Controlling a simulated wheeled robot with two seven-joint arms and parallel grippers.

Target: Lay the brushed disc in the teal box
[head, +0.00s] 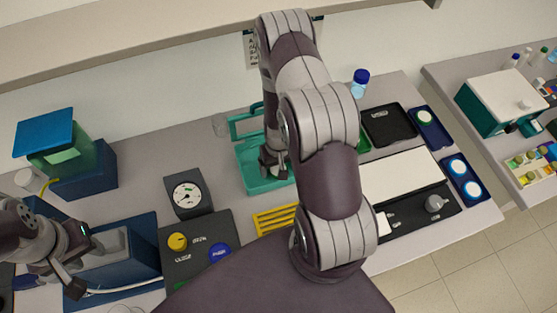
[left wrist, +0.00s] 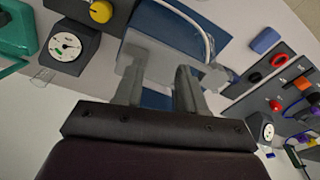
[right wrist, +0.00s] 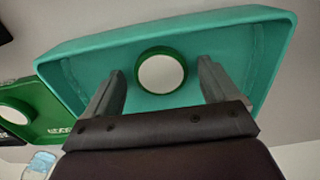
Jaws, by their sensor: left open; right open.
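The teal box (head: 245,180) stands at the middle back of the bench, partly hidden behind my right arm. In the right wrist view, a round disc (right wrist: 161,73) with a pale face and green rim lies on the floor of the teal box (right wrist: 230,45). I cannot tell whether its face is brushed. My right gripper (head: 273,172) is open at the box, and its fingers (right wrist: 160,85) stand apart on either side of the disc in that view. My left gripper (head: 78,265) is open and empty over the blue tub at the left.
A blue tub (left wrist: 220,30) with a pale hose is below my left gripper. A gauge (head: 187,193) and control panel (head: 200,270) stand mid-bench. A green tray (right wrist: 50,112) holds another pale disc. A blue tray (head: 473,190) with two white discs lies at the right.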

